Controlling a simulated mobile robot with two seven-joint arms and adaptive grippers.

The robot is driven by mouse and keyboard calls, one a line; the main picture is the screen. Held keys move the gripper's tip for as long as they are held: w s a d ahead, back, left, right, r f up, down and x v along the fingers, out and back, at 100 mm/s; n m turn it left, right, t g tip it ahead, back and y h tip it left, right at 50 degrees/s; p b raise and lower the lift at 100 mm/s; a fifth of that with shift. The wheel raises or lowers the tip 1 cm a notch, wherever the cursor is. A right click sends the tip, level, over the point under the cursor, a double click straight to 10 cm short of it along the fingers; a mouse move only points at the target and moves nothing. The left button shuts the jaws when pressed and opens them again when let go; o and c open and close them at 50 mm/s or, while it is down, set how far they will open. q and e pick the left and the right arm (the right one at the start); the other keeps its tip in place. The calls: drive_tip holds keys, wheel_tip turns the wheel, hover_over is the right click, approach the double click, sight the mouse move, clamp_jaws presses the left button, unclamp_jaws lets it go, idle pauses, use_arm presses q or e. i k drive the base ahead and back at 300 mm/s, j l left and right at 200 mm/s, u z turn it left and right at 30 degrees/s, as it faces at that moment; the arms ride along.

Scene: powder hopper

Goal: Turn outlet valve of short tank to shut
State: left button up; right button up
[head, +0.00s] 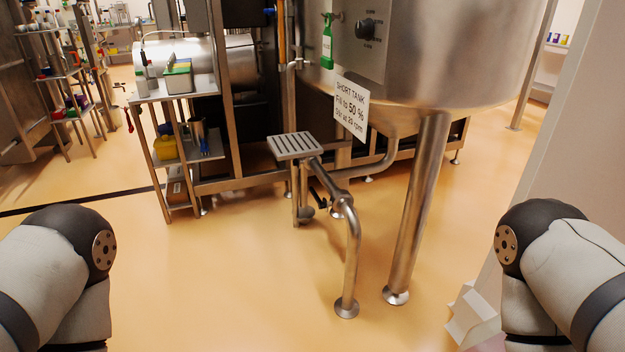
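The short tank (450,60) is a large steel vessel at the top right, standing on steel legs. Its white sign (351,106) reads SHORT TANK, fill to 50 %, stir at 20 rpm. A bent steel pipe (392,150) runs below the tank. Near the step, a small dark handle-like part (321,203) shows beside the pipework; it may belong to the outlet valve, but it is too small to tell its setting. Both my arms show only as dark and white links at the lower corners. Neither gripper is in view.
A slatted metal step (295,146) stands left of the tank on a bent tube (352,260). A tank leg (415,215) reaches the floor. A loaded trolley (178,95) stands at left. A wall (575,110) borders the right. The front floor (220,290) is clear.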

sight(322, 204)
drive_tip(key=i+j+z, duration=0.15)
drive_tip(key=i+j, duration=0.15)
drive_tip(key=i+j+z, duration=0.25)
drive_tip(key=i+j, duration=0.25)
drive_tip(key=j, duration=0.15)
drive_tip(key=i+j+z, duration=0.3)
drive_tip(key=i+j, duration=0.15)
drive_tip(key=j, duration=0.3)
drive_tip(key=i+j+z, duration=0.15)
drive_tip(key=j, duration=0.25)
drive_tip(key=i+j+z, duration=0.15)
drive_tip(key=j, duration=0.3)
drive_tip(key=i+j+z, duration=0.1)
drive_tip(key=i+j, duration=0.15)
drive_tip(key=j, duration=0.2)
drive_tip(key=j+z, duration=0.25)
drive_tip(key=j, duration=1.2)
